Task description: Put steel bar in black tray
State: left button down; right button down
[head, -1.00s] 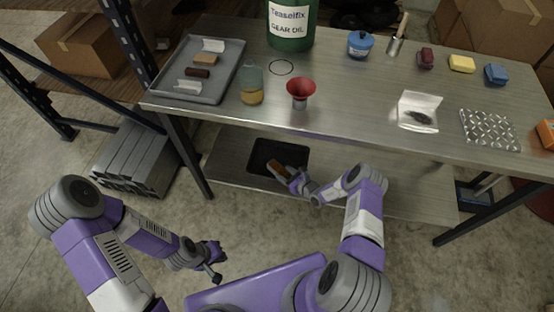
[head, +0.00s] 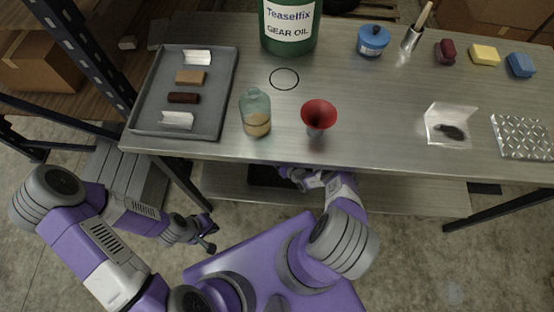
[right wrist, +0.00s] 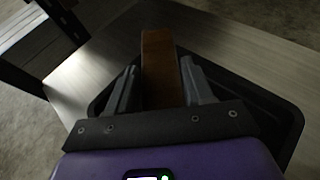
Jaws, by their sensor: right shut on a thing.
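The steel bar (right wrist: 160,65), rusty brown, stands out from between the fingers of my right gripper (right wrist: 158,85) in the right wrist view. The gripper is shut on it. The black tray (right wrist: 278,112) lies behind and below the bar and gripper in that view; whether the bar touches it I cannot tell. In the head view the black tray (head: 265,177) shows only partly on the lower shelf, under the table's front edge. My right gripper (head: 290,173) is partly hidden there too, and the bar is hidden. My left gripper (head: 207,234) hangs open and empty, left of the shelf.
The tabletop (head: 370,130) above the shelf limits the room over the tray. On it are a grey tray (head: 225,110) with small pieces, a glass bottle (head: 256,108), a red funnel (head: 319,113) and a green oil drum (head: 289,28). A table leg stands left of the shelf.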

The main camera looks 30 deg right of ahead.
jog(key=shift+f+b, duration=4.3)
jog(key=shift+f, duration=0.35)
jog(key=shift+r, duration=0.1)
jog(key=shift+c, duration=2.2)
grip_release()
jog(key=shift+s, duration=0.1)
jog(key=p+v, duration=0.5)
jog(key=v, duration=0.5)
jog(key=shift+s+d+p, duration=0.15)
jog(key=shift+s+p, duration=0.2)
jog(key=shift+s, duration=0.05)
jog(key=shift+s+d+r, duration=0.1)
jog(key=shift+s+r, duration=0.05)
jog(key=shift+s, duration=0.4)
